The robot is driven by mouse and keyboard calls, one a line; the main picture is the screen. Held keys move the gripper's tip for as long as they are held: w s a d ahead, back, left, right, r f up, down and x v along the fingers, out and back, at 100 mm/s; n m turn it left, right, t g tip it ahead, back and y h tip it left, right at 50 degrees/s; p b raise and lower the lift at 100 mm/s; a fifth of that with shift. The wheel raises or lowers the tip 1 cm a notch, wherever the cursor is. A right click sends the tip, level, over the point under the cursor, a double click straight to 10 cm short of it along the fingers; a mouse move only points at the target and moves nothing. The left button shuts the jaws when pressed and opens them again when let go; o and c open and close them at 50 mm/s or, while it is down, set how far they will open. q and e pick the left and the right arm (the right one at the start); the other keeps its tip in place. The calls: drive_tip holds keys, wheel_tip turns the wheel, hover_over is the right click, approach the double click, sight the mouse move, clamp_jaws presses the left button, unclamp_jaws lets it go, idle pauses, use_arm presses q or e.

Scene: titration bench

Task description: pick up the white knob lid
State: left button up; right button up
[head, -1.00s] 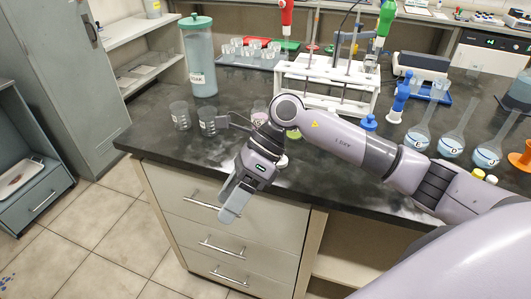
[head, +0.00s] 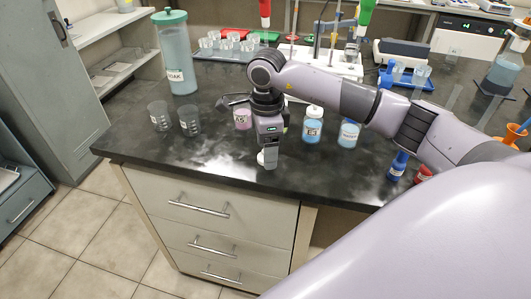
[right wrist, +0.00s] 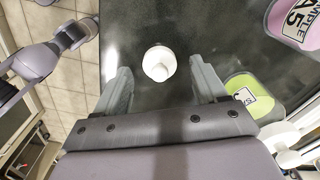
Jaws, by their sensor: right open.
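The white knob lid (head: 262,158) lies on the dark bench top near the front edge, partly hidden by my right gripper in the head view. In the right wrist view the lid (right wrist: 159,63) shows whole, a round white disc with its knob, on the black surface. My right gripper (head: 268,163) points down above it. In the right wrist view its two fingers are apart, on either side of the lid and a little short of it, with nothing between them (right wrist: 159,82). My left arm shows at the left of that view; its gripper (right wrist: 80,33) is too small to read.
A pink-filled A5 container (head: 243,120) stands just behind the gripper. A yellow-green labelled container (right wrist: 252,97) is close to one finger. Blue-filled bottles (head: 313,126) stand to the right, two empty beakers (head: 189,121) to the left. The bench front edge (head: 200,181) is close.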

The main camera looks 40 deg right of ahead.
drive_tip(key=shift+f, duration=0.5)
drive_tip(key=shift+c, duration=0.3)
drive_tip(key=c, duration=1)
drive_tip(key=shift+r, duration=0.1)
drive_tip(key=shift+c, duration=0.2)
